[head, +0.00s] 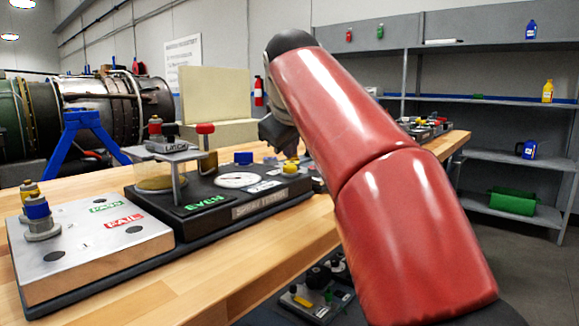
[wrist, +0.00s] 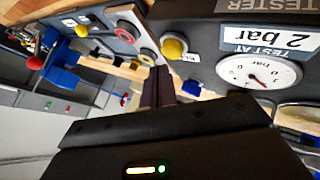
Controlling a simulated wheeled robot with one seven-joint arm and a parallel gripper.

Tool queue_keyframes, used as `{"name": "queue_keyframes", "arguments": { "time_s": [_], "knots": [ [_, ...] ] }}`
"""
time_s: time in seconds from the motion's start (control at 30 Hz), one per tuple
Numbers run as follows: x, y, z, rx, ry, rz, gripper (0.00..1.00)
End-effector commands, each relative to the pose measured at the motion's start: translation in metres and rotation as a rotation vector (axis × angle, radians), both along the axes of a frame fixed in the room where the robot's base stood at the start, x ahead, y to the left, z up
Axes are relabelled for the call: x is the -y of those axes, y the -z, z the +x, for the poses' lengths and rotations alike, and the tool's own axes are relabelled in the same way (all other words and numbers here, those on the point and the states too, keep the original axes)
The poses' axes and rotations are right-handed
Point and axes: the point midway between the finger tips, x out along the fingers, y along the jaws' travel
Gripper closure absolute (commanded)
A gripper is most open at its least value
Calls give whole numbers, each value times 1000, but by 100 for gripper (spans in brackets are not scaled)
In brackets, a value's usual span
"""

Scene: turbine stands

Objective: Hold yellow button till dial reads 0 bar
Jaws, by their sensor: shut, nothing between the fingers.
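The black spray tester (head: 222,209) stands on the wooden bench. Its white round dial (head: 240,180) also shows upside down in the wrist view (wrist: 258,72). The dial has a red needle, too small to read surely, and a "TEST AT 2 bar" label beside it. The yellow button (head: 290,167) is at the tester's right end and also shows in the wrist view (wrist: 173,48). My gripper (wrist: 157,72) is shut and empty, its dark fingertips close to the yellow button. Contact cannot be told. In the head view my red arm partly hides the gripper.
A blue knob (head: 243,158) sits behind the dial. A clamp frame with a red knob (head: 205,129) stands at the tester's left. A metal PASS/FAIL block (head: 88,240) is further left. More equipment (head: 425,127) lies on the bench beyond my arm.

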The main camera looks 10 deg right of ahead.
Motion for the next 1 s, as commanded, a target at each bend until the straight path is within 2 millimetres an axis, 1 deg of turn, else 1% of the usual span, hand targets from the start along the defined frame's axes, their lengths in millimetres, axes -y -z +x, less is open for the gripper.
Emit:
{"name": "queue_keyframes", "arguments": {
  "time_s": [0.23, 0.63, 1.0],
  "knots": [
    [0, 8, 0, 0, 0, 0, 100],
    [0, 9, 0, 0, 0, 0, 100],
    [0, 13, 0, 0, 0, 0, 100]
  ]
}}
